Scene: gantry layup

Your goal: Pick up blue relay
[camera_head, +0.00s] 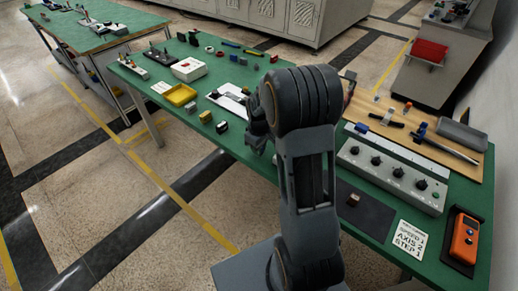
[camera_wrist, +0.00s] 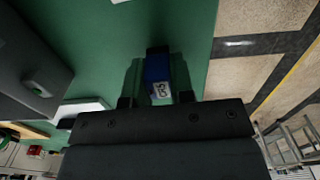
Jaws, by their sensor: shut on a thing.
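The blue relay (camera_wrist: 157,72) is a small blue block with a dark end and a white label marked with dark characters. In the wrist view it sits between the two fingertips of my gripper (camera_wrist: 157,99), over the green table. My gripper is shut on it. I cannot tell whether it touches the table or is lifted. In the head view my gripper (camera_head: 256,130) is mostly hidden behind my own arm, and the held relay cannot be made out there.
The green table (camera_head: 170,118) carries a yellow tray (camera_head: 180,95), a white box (camera_head: 189,69), small blocks (camera_head: 222,127) near the front edge, a grey control panel (camera_head: 390,175), a wooden board (camera_head: 455,162) with tools and an orange handheld device (camera_head: 465,239). Floor lies beyond the edge.

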